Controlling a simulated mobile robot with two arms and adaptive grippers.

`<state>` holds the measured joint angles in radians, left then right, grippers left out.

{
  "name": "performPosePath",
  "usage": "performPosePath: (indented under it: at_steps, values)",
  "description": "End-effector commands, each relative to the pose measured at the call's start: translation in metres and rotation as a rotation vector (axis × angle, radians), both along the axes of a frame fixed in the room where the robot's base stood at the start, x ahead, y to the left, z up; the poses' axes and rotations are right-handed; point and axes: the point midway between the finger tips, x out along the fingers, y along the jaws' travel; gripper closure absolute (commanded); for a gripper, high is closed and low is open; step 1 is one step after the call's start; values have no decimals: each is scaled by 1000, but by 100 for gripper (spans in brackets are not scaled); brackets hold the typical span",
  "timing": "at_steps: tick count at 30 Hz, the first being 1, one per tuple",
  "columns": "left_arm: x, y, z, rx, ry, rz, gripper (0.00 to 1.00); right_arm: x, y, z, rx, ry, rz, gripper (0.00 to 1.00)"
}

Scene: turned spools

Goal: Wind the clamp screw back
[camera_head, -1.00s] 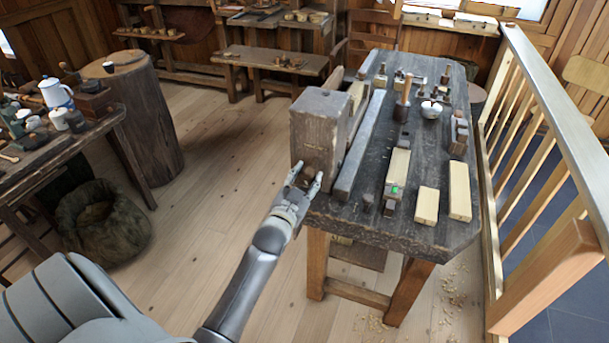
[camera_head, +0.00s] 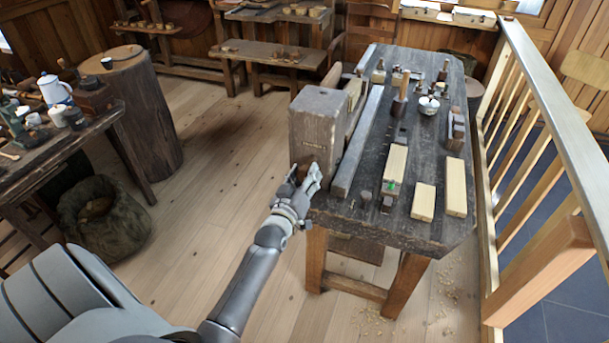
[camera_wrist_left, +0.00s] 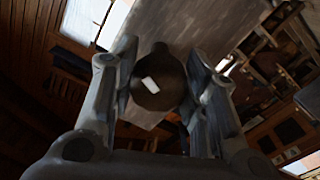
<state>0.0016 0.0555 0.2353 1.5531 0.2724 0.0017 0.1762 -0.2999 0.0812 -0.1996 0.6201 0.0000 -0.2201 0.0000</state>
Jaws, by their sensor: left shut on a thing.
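My left gripper (camera_head: 304,178) is at the near end of the lathe-like bench's large wooden block (camera_head: 318,130). In the left wrist view its two fingers (camera_wrist_left: 160,95) stand on either side of a dark round knob (camera_wrist_left: 158,78), the clamp screw's end, and are shut on it. A small pale patch shows on the knob's face. In the head view the fingers hide most of the knob. The wooden block's grey face (camera_wrist_left: 200,25) lies behind the knob in the wrist view. My right gripper is not in view.
The workbench (camera_head: 425,225) bears a long grey rail (camera_head: 358,140), pale wood blocks (camera_head: 424,202), a mallet-like tool (camera_head: 401,95) and a white bowl (camera_head: 429,105). A wooden railing (camera_head: 560,120) runs along the right.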

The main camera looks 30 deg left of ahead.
Motion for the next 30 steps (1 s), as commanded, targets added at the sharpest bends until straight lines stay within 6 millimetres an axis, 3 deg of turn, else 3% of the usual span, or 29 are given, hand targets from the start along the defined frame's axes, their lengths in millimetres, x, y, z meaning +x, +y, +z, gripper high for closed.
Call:
performPosePath:
  at_steps: [1,18,19,23,30]
  values:
    - [2,1,7,-7,-17,2,83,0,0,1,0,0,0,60]
    - [2,1,7,-32,-23,1,83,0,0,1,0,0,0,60]
    - [3,1,7,-32,-23,1,55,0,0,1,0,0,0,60]
    - [2,0,6,-33,-20,0,39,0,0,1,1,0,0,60]
    - [1,0,3,-35,-14,0,37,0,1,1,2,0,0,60]
